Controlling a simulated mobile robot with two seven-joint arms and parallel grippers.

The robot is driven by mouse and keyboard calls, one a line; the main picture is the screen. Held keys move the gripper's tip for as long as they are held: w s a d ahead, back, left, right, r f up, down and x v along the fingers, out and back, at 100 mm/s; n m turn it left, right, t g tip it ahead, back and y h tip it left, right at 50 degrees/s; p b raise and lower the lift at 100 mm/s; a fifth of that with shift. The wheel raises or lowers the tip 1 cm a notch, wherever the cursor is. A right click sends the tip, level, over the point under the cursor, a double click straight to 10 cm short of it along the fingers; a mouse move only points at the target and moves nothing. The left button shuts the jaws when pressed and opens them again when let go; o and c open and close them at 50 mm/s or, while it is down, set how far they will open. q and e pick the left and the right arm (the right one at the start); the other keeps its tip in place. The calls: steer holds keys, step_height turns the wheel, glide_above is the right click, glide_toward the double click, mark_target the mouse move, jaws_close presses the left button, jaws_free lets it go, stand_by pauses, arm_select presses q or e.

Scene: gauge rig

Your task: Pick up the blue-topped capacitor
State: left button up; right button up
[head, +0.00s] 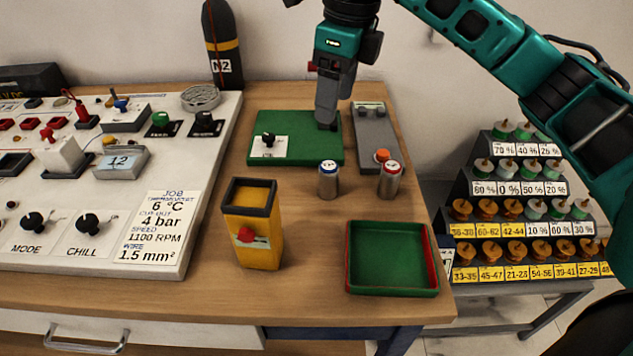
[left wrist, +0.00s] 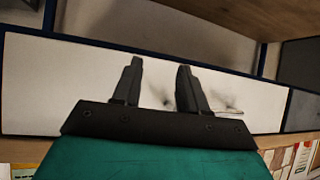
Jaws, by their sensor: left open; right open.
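The blue-topped capacitor (head: 328,180) stands upright on the wooden table, a silver can with a blue and white top. A similar red-topped capacitor (head: 390,181) stands upright to its right. My right gripper (head: 327,122) points down above and behind the blue-topped capacitor, over the right edge of the green mat, apart from the capacitor. Its fingers overlap in the head view, so the gap hardly shows. My left gripper (left wrist: 158,85) shows in the left wrist view with two fingers apart and nothing between them. It faces a pale panel; the capacitors are not in that view.
A green tray (head: 392,288) with a red side stands at the front right. A yellow box (head: 252,230) stands left of it. A grey device with an orange knob (head: 376,130) lies behind the capacitors. The control panel (head: 60,255) fills the left. Bare table surrounds the blue-topped capacitor.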

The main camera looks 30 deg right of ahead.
mark_target(329, 167)
steer(key=f+b, duration=0.3)
steer(key=f, duration=0.1)
steer(key=shift+s+f, duration=0.1)
steer(key=shift+s, duration=0.15)
steer(key=f, duration=0.7)
steer(key=shift+w+a+f+b, duration=0.15)
steer(key=shift+w+a+b, duration=0.15)
steer(key=shift+b, duration=0.1)
step_height(329, 167, down, 4)
steer(key=shift+s+a+f, duration=0.1)
steer(key=shift+s, duration=0.05)
steer(key=shift+a+f, duration=0.1)
steer(key=shift+f, duration=0.4)
arm_select(q)
steer(key=f, duration=0.1)
steer(key=d+f, duration=0.1)
steer(key=f, duration=0.1)
steer(key=shift+d+f, duration=0.1)
steer(key=shift+d, duration=0.1)
arm_select(e)
steer(key=shift+c, duration=0.2)
steer(key=c, duration=1.1)
steer(key=shift+r, duration=0.2)
